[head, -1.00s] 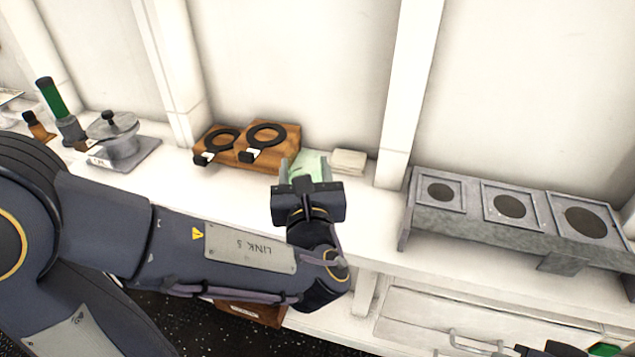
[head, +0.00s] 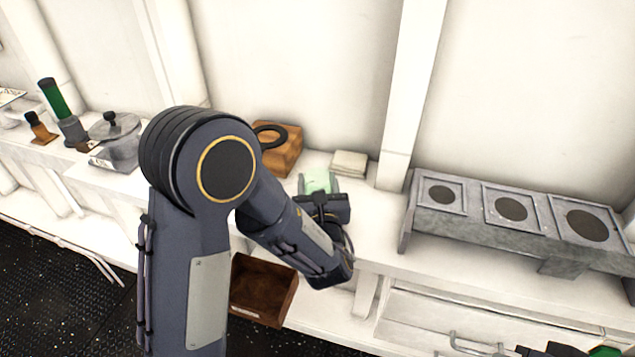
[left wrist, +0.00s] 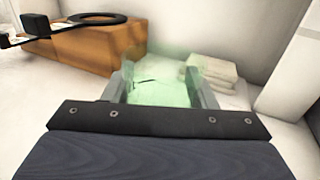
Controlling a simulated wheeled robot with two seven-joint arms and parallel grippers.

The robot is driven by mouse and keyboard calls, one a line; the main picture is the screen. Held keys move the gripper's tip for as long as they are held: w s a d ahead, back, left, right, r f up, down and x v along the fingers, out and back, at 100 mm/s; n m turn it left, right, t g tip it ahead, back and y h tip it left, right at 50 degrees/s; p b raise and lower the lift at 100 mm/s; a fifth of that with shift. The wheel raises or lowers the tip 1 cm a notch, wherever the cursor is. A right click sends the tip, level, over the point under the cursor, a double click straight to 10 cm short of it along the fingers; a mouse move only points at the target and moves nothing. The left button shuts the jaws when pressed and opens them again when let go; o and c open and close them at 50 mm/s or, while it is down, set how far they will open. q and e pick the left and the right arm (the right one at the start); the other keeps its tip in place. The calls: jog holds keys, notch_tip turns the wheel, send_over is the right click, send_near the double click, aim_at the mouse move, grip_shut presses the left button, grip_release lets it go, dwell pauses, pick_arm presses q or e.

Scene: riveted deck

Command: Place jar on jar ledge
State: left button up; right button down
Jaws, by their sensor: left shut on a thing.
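The jar (head: 317,181) is pale green and see-through. My left gripper (head: 319,190) is shut on it, at the counter's middle. In the left wrist view the jar (left wrist: 162,90) sits between the two grey fingers, looking upright; its base is hidden, so I cannot tell whether it touches the counter. No ledge is labelled. A grey metal stand (head: 470,228) with three framed dark round spots is on the right. A wooden block (head: 284,158) with a black ring stands left of the jar, partly behind my left arm. My right gripper is not clearly seen.
A folded pale cloth or pad (head: 349,162) lies just behind the jar. An open brown box (head: 262,291) is below the counter. Bare counter lies between jar and stand.

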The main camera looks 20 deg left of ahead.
pick_arm(q)
jog(key=shift+f, duration=0.2)
jog(key=o, duration=1.1)
jog(key=shift+r, duration=0.1)
jog(key=shift+r, duration=0.1)
